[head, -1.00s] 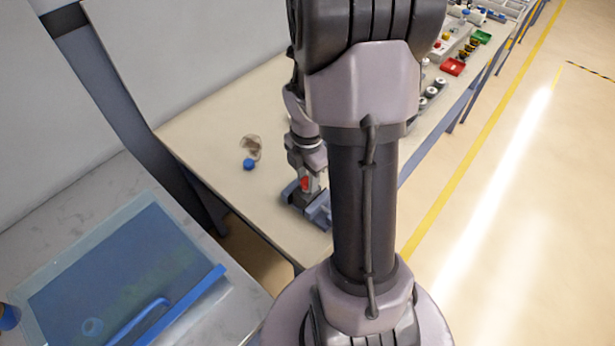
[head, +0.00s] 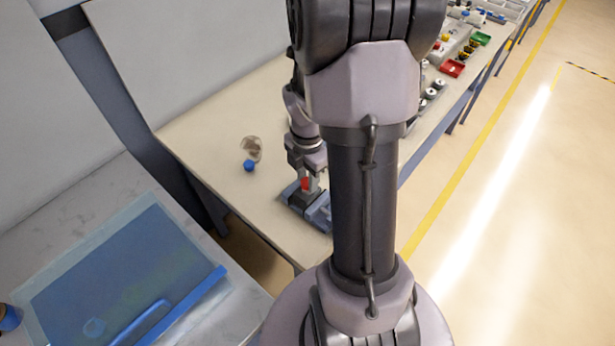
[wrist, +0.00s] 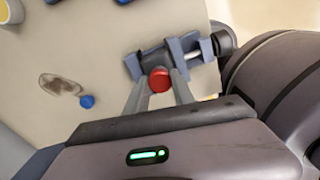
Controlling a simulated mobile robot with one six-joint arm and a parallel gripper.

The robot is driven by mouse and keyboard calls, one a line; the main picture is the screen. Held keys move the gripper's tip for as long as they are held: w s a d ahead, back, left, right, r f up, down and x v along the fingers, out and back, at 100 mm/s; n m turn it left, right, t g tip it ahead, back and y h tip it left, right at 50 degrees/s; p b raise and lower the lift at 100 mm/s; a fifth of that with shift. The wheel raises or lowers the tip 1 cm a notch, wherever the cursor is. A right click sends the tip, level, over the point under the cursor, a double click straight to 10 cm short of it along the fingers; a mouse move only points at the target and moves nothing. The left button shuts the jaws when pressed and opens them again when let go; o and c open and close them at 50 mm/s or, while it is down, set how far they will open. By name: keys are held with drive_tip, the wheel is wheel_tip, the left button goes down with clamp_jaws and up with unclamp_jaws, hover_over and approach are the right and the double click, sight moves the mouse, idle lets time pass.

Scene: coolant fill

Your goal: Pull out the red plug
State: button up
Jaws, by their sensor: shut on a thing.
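The red plug (wrist: 159,80) sits between the two fingertips of my gripper (wrist: 160,92) in the wrist view. My gripper is shut on it. In the head view the red plug (head: 306,184) shows as a small red patch between the fingers, just above a grey-blue vise-like fixture (head: 294,203). The fixture (wrist: 188,48) also shows in the wrist view, just beyond the plug. Whether the plug is still seated in something is hidden by the fingers. My arm covers the right side of the fixture in the head view.
Red (head: 452,68) and green bins stand at the far right. The table's near-left area is clear.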

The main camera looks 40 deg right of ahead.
drive_tip(key=shift+r+p, duration=2.05)
drive_tip(key=shift+r, duration=0.2)
drive_tip(key=shift+f, duration=0.1)
